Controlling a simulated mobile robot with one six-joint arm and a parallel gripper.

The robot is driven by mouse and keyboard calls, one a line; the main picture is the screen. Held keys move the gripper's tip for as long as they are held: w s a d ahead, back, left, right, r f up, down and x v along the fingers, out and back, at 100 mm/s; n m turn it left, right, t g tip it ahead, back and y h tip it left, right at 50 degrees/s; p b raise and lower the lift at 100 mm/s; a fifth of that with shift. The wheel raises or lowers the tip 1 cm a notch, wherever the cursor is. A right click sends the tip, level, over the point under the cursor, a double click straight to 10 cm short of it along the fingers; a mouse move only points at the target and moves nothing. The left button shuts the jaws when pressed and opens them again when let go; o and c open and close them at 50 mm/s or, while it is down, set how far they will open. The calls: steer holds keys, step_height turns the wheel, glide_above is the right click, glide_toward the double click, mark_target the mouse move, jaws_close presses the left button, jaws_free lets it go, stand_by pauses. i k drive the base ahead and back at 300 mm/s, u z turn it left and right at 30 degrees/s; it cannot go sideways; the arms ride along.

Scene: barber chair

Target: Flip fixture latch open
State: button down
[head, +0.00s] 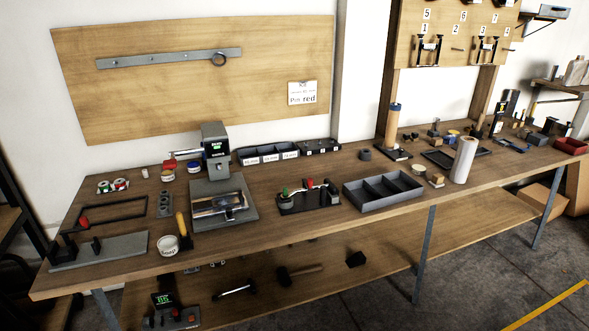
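A long grey plate fixture (115,250) lies at the left front of the workbench. Black upright blocks (66,246) stand at its left end, and a small red knob or handle tip (84,222) shows just behind them. Which part is the latch, and whether it is open or shut, is too small to tell. A second fixture, a dark base (309,207) with a green and a red knob, sits mid-bench. My gripper is not in view.
A grey press-like machine (215,150) stands between the two fixtures. A white tub (168,246) and a yellow-handled tool (182,225) stand near the left fixture. A divided grey tray (384,190) and a white roll (464,160) are further right.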

mark_target(308, 183)
steer(key=z, duration=0.05)
steer(key=i, duration=0.55)
steer(key=z, duration=0.75)
steer(key=k, duration=0.15)
steer(key=u, duration=3.1)
steer(key=i, duration=0.6)
steer(key=u, duration=0.15)
